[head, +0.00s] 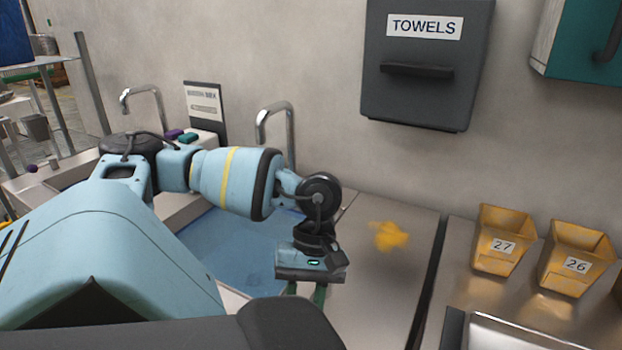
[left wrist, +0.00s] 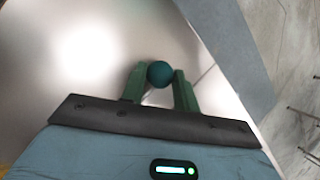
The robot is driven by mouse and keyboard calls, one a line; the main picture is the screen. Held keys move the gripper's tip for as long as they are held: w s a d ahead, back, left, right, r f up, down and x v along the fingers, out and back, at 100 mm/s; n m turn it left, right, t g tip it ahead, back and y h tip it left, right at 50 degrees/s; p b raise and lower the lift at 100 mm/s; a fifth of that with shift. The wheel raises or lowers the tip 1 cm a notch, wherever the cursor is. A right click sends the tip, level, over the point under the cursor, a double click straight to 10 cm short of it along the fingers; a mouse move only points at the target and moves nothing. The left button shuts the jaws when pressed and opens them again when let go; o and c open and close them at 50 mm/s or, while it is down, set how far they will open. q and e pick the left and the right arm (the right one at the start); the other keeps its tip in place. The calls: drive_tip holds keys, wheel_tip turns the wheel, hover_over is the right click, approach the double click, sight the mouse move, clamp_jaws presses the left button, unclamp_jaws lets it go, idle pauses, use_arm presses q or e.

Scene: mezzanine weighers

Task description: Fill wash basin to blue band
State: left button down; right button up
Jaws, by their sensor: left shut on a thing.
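The wash basin (head: 232,245) is sunk in the counter at the centre left of the head view. Blue shows across it, and I cannot tell the water level. A blue band cannot be made out; my left arm hides part of the basin. A curved metal tap (head: 276,112) rises behind it. My left gripper (head: 305,293) is by the basin's right front side, pointing down. In the left wrist view its green fingers are shut on a round teal knob (left wrist: 160,74). What the knob belongs to is hidden. My right gripper is not in view.
A second tap (head: 142,92) stands further left. A dark towel dispenser (head: 425,98) hangs on the wall. Yellow bins 27 (head: 503,247) and 26 (head: 576,266) stand on the right counter. A yellow patch (head: 388,235) marks the otherwise bare metal right of the basin.

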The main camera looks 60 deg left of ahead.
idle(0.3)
use_arm(q)
drive_tip(key=c, duration=1.1)
unclamp_jaws()
drive_tip(key=shift+a, duration=0.1)
drive_tip(key=shift+o, duration=0.2)
drive_tip(key=shift+r, duration=0.1)
drive_tip(key=v, duration=0.7)
drive_tip(key=shift+w+r, duration=0.1)
drive_tip(key=shift+r, duration=0.2)
